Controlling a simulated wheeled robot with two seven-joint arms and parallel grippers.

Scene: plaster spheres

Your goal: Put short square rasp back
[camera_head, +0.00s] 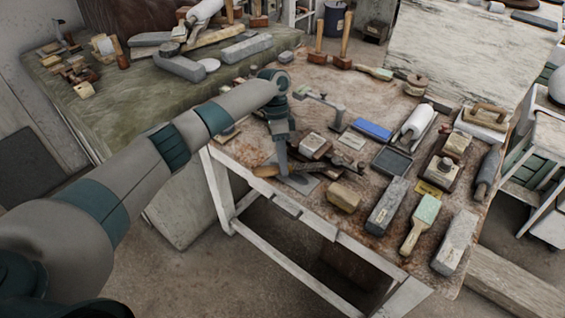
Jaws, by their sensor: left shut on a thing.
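My left gripper (282,170) reaches down over the front left of the worktable (345,215). It is shut on a slim tool with a brown wooden handle (263,171), which seems to be the short square rasp. The handle sticks out to the left of the fingers near the table's front edge. A darker part seems to run to the right, among other tools, and its outline is hard to tell. I cannot tell whether the tool touches the surface below. My right gripper is not in view.
A flat grey plate (303,186) lies under the gripper. Dark wooden tools (314,144) lie close to its right. A green table (130,110) stands behind my arm.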

